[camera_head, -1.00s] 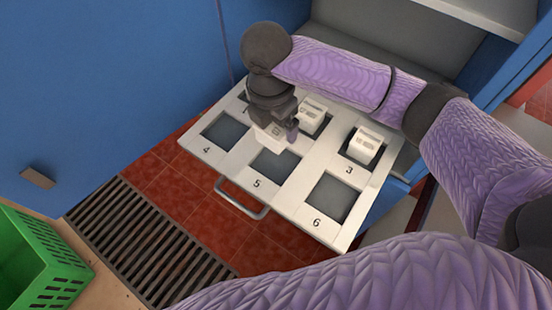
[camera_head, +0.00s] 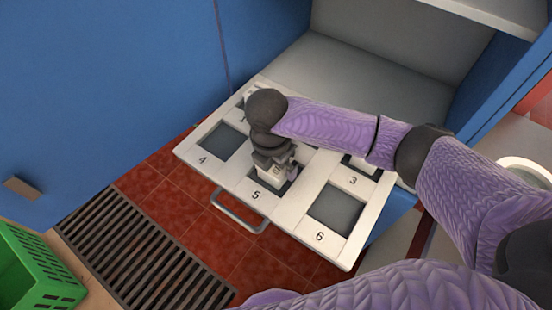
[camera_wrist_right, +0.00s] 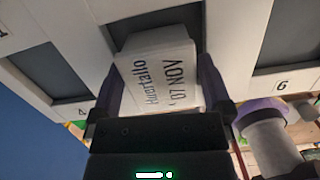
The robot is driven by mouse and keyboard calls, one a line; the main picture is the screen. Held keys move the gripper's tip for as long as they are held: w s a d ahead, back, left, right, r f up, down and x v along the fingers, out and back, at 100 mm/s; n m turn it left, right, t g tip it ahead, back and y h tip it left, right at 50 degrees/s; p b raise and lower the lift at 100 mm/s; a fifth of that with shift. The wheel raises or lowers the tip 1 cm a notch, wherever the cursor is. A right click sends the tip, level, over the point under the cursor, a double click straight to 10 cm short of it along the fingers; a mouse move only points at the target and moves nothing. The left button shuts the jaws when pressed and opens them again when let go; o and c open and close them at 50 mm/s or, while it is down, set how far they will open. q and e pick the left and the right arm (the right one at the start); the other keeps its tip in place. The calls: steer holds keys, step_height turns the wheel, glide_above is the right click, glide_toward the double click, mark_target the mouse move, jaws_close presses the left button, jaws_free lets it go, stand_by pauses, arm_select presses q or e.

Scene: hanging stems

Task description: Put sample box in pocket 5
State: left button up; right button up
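The white sample box (camera_head: 271,177) is between the fingers of my right gripper (camera_head: 279,172), at pocket 5 of the pulled-out white drawer (camera_head: 238,172). Pocket 5's dark opening (camera_head: 291,179) shows partly beside the box. In the right wrist view the box (camera_wrist_right: 160,75) shows printed text, with a finger of the right gripper (camera_wrist_right: 165,92) against each side. The box looks in or just over the opening; I cannot tell how deep it sits. My left gripper is not in view.
Pockets 4 (camera_head: 224,141) and 6 (camera_head: 335,209) are empty. A white box (camera_head: 361,165) is in pocket 3, partly hidden by my arm. The drawer handle (camera_head: 238,214) juts out in front. A green crate (camera_head: 38,270) stands at lower left.

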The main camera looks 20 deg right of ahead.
step_height(320, 180, up, 12)
steer(key=a+p, duration=0.1)
steer(key=p, duration=0.3)
steer(key=shift+s, duration=0.4)
steer(key=shift+a, duration=0.1)
stand_by(0.6)
